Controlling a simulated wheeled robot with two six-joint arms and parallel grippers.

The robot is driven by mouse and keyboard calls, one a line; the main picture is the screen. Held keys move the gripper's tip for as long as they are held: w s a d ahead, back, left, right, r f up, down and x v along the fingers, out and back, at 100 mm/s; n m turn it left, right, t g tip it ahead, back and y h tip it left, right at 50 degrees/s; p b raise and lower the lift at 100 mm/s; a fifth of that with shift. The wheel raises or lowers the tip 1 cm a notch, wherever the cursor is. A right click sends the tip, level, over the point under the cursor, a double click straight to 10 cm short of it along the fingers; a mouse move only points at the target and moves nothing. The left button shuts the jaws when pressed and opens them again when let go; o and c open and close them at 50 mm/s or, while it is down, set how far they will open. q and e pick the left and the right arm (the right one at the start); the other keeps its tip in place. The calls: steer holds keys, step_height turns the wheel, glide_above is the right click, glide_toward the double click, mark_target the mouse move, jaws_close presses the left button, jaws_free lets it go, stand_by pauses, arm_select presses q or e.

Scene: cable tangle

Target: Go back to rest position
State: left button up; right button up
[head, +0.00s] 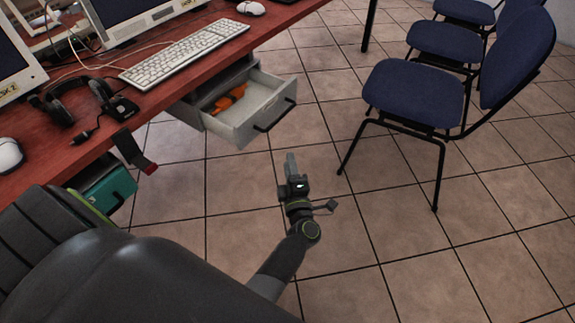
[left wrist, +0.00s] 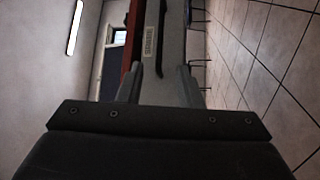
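My left gripper (head: 290,157) is in the middle of the head view, over the tiled floor and just below the open drawer in the picture. In the left wrist view its two fingers (left wrist: 160,82) stand apart with nothing between them, so it is open and empty. The grey drawer (head: 245,120) under the desk is pulled out and has a dark handle. The drawer's front (left wrist: 172,42) shows beyond the fingers in the left wrist view, apart from them. An orange object (head: 230,98) lies inside the drawer. My right gripper is not in view.
The red desk (head: 75,135) holds a keyboard (head: 185,55), headphones (head: 75,100), mice and monitors. A dark bracket with a red end (head: 135,152) hangs at its edge, near a teal box (head: 105,188). Blue chairs (head: 415,92) stand at right. The floor between is clear.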

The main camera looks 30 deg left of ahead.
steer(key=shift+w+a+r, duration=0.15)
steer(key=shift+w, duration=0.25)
